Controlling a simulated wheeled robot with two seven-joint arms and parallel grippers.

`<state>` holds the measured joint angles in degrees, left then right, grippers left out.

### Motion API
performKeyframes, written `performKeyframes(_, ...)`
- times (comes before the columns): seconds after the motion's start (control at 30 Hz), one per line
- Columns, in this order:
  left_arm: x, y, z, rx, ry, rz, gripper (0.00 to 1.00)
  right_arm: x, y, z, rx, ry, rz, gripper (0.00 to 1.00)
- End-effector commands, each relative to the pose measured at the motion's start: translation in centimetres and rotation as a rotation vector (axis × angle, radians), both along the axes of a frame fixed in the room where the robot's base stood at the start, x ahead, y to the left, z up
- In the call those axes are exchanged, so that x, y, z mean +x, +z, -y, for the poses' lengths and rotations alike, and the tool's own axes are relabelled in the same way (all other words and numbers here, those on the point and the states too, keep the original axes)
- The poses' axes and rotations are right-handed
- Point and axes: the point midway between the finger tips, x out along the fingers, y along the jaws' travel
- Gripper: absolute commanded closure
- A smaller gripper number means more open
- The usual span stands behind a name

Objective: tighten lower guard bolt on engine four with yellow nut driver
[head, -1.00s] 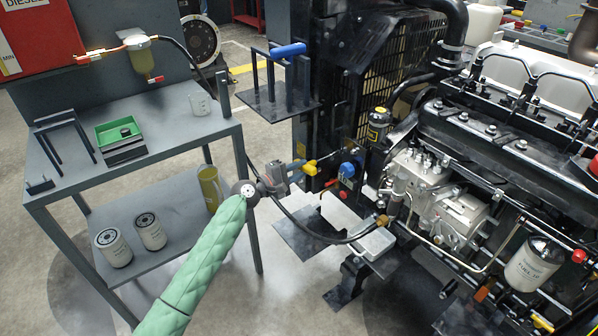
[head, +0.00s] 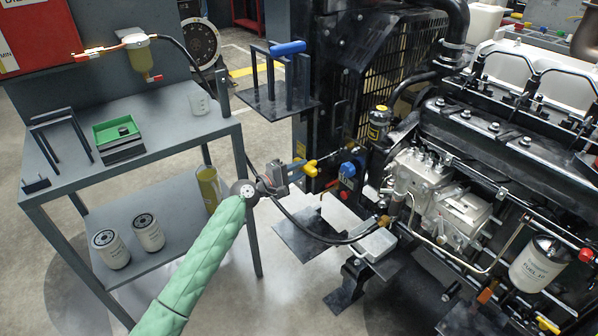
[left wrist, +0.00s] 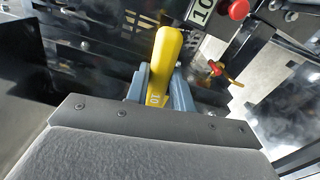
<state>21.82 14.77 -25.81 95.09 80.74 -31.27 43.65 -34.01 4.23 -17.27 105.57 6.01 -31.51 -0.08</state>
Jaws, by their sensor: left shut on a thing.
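My left gripper (head: 293,172) is shut on the yellow nut driver (head: 308,167), in front of the black radiator side of the engine (head: 470,150). In the left wrist view the yellow handle (left wrist: 167,52) stands up between the blue-grey fingers of my left gripper (left wrist: 160,88). The driver's working end is hidden in that view. The black guard with its grille (head: 400,75) is behind and above the gripper. I cannot make out the lower guard bolt or whether the driver touches it. My right gripper is out of view.
A blue knob (head: 347,169) sits just right of the driver. A dark hose (head: 318,236) loops below the gripper. A stand with a blue-handled tool (head: 288,48) is above. The grey workbench (head: 175,130) at left holds a green tray (head: 118,132).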

Motion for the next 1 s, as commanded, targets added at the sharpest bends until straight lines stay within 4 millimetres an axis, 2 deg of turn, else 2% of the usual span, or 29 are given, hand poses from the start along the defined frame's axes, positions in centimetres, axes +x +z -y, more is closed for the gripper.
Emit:
performKeyframes(0.53,-0.2,-0.1,-0.3,0.016,0.001,0.021,1.00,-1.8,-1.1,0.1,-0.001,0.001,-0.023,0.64)
performKeyframes(1.0,-0.9,0.0,-1.2,0.015,0.001,0.021,1.00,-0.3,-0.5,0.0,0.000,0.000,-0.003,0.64)
